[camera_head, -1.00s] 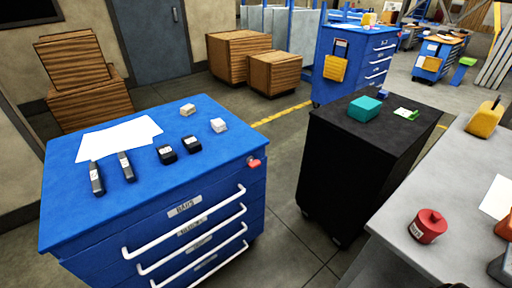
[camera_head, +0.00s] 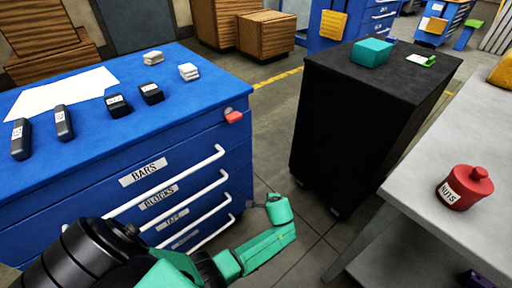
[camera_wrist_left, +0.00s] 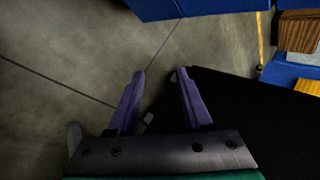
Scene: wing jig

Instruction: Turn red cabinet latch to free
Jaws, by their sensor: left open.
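The red latch (camera_head: 233,117) sits at the top right front corner of the blue drawer cabinet (camera_head: 190,140). It is small, and I cannot tell its exact turn. My left arm reaches in from the bottom left of the head view, its green links in front of the drawers, below the latch. In the left wrist view my left gripper (camera_wrist_left: 160,72) is open and empty, its two purple fingers apart over grey floor. Its fingers cannot be made out in the head view. The latch does not show in the wrist view. My right gripper is not in view.
A black cabinet (camera_head: 335,130) with a teal box (camera_head: 371,51) stands right of the blue cabinet, with a floor gap between. A grey table (camera_head: 425,205) with a red pot (camera_head: 465,187) is at right. Several small items and paper (camera_head: 60,92) lie on the blue top.

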